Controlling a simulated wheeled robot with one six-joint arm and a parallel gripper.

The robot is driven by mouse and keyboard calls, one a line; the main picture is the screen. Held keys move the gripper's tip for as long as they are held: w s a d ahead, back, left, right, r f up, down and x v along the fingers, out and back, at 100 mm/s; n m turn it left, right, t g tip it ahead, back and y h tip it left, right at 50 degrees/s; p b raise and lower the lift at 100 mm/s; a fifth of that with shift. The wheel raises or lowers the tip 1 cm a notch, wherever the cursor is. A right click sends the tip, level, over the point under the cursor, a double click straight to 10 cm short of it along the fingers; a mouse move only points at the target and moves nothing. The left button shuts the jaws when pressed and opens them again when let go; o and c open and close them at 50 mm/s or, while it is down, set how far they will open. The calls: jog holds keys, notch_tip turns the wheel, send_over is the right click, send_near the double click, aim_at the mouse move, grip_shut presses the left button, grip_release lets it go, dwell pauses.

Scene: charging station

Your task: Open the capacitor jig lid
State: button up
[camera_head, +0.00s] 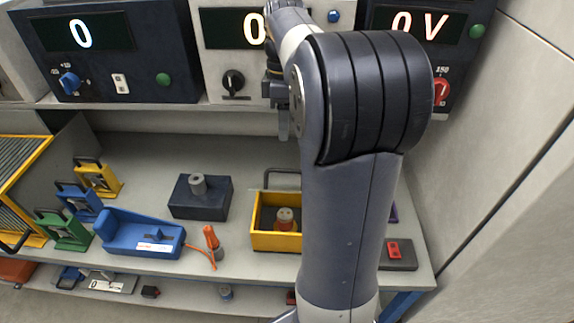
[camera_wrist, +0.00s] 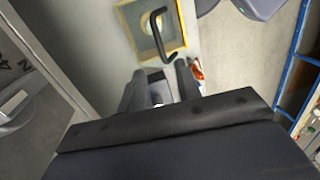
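The capacitor jig appears to be the yellow box (camera_head: 262,241) on the bench in the head view. A round capacitor (camera_head: 285,219) shows inside it, and a black handle (camera_head: 268,172) stands at its back edge. In the wrist view a yellow-framed panel (camera_wrist: 181,22) with a black handle (camera_wrist: 158,38) lies beyond the fingertips; it looks like the same jig. Whether a clear lid covers the box, I cannot tell. My gripper (camera_wrist: 158,72) is open and empty, apart from the handle. In the head view my gripper (camera_head: 283,130) points down, above and behind the box.
A dark block (camera_head: 200,205) with a grey cylinder, a blue tray (camera_head: 140,235) and an orange-handled tool (camera_head: 211,238) lie left of the box. Handled blocks and a striped yellow cage (camera_head: 20,190) are farther left. Instruments (camera_head: 105,55) line the shelf above.

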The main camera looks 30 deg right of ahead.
jog(key=f, duration=0.3)
jog(key=s+f, duration=0.1)
jog(key=f, duration=0.2)
jog(key=a+f, duration=0.1)
jog(key=f, duration=0.3)
jog(key=shift+s, duration=0.2)
jog(key=shift+c, duration=0.2)
grip_shut()
